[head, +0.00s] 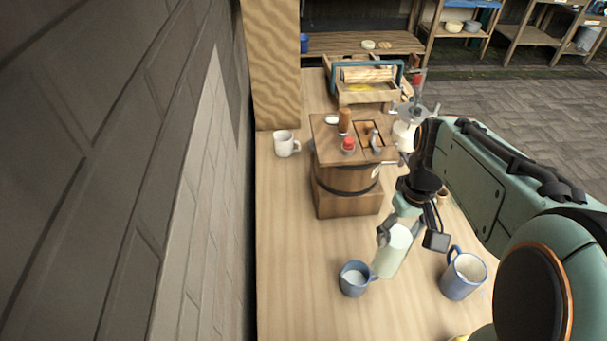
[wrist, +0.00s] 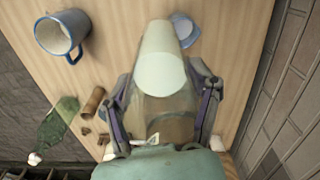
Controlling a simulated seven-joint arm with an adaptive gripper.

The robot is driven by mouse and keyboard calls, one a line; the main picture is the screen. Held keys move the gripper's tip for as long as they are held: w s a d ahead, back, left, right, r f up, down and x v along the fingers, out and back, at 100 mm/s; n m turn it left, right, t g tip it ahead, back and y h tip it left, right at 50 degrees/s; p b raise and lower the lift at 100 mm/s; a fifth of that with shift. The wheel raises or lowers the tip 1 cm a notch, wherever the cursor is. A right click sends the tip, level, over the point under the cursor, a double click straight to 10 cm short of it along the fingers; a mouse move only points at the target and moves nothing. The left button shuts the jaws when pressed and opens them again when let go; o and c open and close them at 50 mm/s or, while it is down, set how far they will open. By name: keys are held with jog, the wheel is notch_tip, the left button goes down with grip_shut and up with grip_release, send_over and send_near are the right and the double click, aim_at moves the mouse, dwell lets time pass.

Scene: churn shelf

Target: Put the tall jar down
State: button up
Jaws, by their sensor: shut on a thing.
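The tall jar (head: 392,254) is a pale, whitish-green cylinder, a little tilted in the head view. My gripper (head: 399,229) is shut on its upper part. In the wrist view the jar (wrist: 162,70) lies between the two fingers of my gripper (wrist: 163,105) and points away from the camera. Its lower end is close beside a blue mug (head: 353,281) in the head view; I cannot tell whether they touch. I cannot tell whether the jar's base touches the wooden table (head: 300,250).
A larger blue mug (head: 464,279) stands to the right of the jar. A wooden churn (head: 345,190) with small items on top stands behind, with a white mug (head: 285,143) to its left. A wooden press (head: 368,82) is farther back. The table's left front is clear.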

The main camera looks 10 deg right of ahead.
jog(key=a+n, duration=0.2)
jog(key=a, duration=0.9)
jog(key=shift+w+r+n, duration=0.25)
jog(key=shift+w+n, duration=0.05)
jog(key=shift+n, duration=0.1)
jog(key=w+f, duration=0.1)
jog(key=w, duration=0.2)
jog(key=w+a+f, duration=0.1)
jog(key=w+f, duration=0.1)
jog(key=w, duration=0.1)
jog(key=w+f, duration=0.1)
jog(key=w, duration=0.2)
jog(key=shift+w+a+f, duration=0.15)
jog(key=shift+w+f, duration=0.1)
jog(key=shift+f, duration=0.15)
jog(key=shift+w+a+f, duration=0.1)
jog(key=shift+w+f, duration=0.6)
jog(key=shift+f, duration=0.65)
jog(key=shift+w+a+f, duration=0.1)
jog(key=shift+w+f, duration=0.65)
jog(key=shift+f, duration=0.65)
jog(key=shift+w+f, duration=0.7)
jog(key=shift+f, duration=0.75)
jog(key=o, duration=1.3)
